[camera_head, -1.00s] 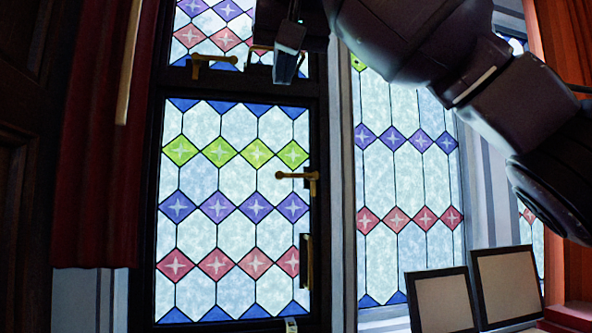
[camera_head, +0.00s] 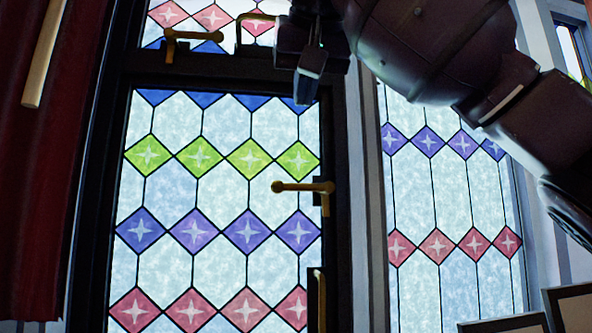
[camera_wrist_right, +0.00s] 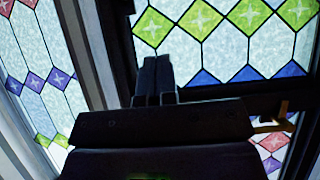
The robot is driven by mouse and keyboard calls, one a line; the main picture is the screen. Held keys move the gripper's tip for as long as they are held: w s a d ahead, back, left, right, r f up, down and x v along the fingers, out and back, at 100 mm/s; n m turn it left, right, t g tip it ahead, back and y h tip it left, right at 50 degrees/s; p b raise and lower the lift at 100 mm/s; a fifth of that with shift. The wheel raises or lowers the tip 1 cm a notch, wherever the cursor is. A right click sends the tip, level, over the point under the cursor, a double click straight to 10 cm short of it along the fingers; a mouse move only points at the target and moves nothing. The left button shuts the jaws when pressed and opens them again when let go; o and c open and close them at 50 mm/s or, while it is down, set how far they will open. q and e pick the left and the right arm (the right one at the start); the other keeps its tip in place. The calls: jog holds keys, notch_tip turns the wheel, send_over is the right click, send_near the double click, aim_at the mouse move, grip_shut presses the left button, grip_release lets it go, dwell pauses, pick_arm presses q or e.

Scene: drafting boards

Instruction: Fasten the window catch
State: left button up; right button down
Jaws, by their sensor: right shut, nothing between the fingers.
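A brass lever handle (camera_head: 305,187) lies level on the right stile of the stained-glass casement (camera_head: 335,150). Another brass lever (camera_head: 190,38) is on the dark rail above the casement, and it seems to show in the right wrist view (camera_wrist_right: 268,124). A bent brass piece (camera_head: 250,25) sits beside it, close to my right gripper. The frames do not show which is the catch. My right gripper (camera_head: 308,88) is shut and empty, fingers pointing down, in front of the casement's top right corner. Its fingers (camera_wrist_right: 154,75) are together in the wrist view. My left gripper is out of view.
A dark upright pull (camera_head: 316,298) is low on the casement's right stile. A red curtain (camera_head: 45,180) with a wooden rod (camera_head: 45,50) hangs at left. A fixed stained-glass pane (camera_head: 445,200) is at right, with framed boards (camera_head: 572,306) below it.

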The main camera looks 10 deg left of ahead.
pick_arm(q)
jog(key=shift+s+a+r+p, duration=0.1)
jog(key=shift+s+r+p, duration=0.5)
jog(key=shift+p, duration=0.85)
pick_arm(e)
jog(key=shift+s+d+f+x, duration=0.1)
jog(key=shift+s+f+x, duration=0.25)
jog(key=shift+x, duration=1.8)
jog(key=shift+s+d+f+x, duration=0.15)
jog(key=shift+f+x, duration=0.3)
jog(key=shift+x, duration=1.7)
jog(key=shift+s+d+f+x, duration=0.1)
jog(key=shift+s+f+x, duration=0.25)
jog(key=shift+x, duration=1.85)
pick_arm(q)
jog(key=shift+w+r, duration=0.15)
pick_arm(e)
jog(key=shift+w, duration=0.1)
